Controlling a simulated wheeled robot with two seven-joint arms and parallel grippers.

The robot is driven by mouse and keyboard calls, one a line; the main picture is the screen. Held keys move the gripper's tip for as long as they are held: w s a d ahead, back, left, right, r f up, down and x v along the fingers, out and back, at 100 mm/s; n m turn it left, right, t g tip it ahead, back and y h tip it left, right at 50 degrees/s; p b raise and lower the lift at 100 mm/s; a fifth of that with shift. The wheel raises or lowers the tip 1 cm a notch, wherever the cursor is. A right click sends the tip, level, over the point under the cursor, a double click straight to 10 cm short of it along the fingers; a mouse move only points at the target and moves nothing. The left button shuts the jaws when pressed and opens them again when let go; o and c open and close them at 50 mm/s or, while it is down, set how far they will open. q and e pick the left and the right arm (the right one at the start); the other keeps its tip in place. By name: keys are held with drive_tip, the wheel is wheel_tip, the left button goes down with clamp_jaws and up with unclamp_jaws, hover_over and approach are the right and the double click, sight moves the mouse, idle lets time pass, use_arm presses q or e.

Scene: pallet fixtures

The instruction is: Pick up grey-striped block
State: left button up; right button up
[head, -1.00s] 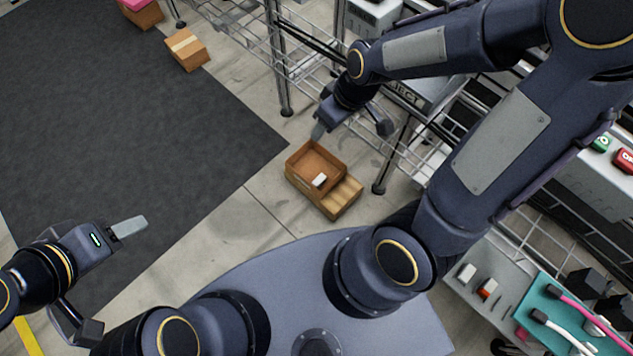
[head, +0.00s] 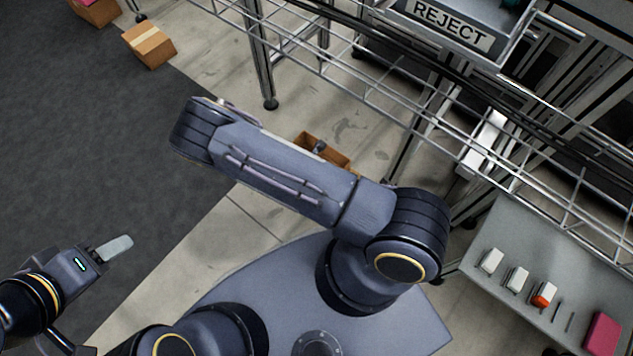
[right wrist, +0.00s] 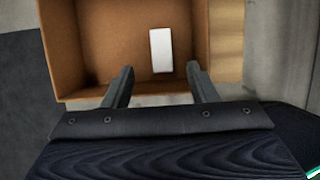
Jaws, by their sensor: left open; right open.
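A small plain white block (right wrist: 161,50) lies inside an open cardboard box (right wrist: 90,40) in the right wrist view. I see no stripes on it, and I cannot tell if it is the grey-striped block. My right gripper (right wrist: 160,73) is open and empty, its fingers at the box's near wall with the block beyond and between them. My left gripper (head: 106,297) is open and empty at the lower left, far from the box.
A grey shelf (head: 540,250) at the right carries several small white blocks (head: 517,279), one orange-and-white piece (head: 543,296) and a magenta box (head: 603,333). A wire rack (head: 350,75) with a REJECT bin (head: 450,25) stands behind. A closed carton (head: 149,45) lies at upper left.

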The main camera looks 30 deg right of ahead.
drive_tip(key=b+x, duration=0.1)
drive_tip(key=x, duration=0.2)
drive_tip(key=shift+s, duration=0.1)
drive_tip(key=b+x, duration=0.3)
drive_tip(key=x, duration=0.1)
drive_tip(key=shift+f, duration=0.35)
drive_tip(key=shift+r, duration=0.1)
drive_tip(key=c, duration=1.1)
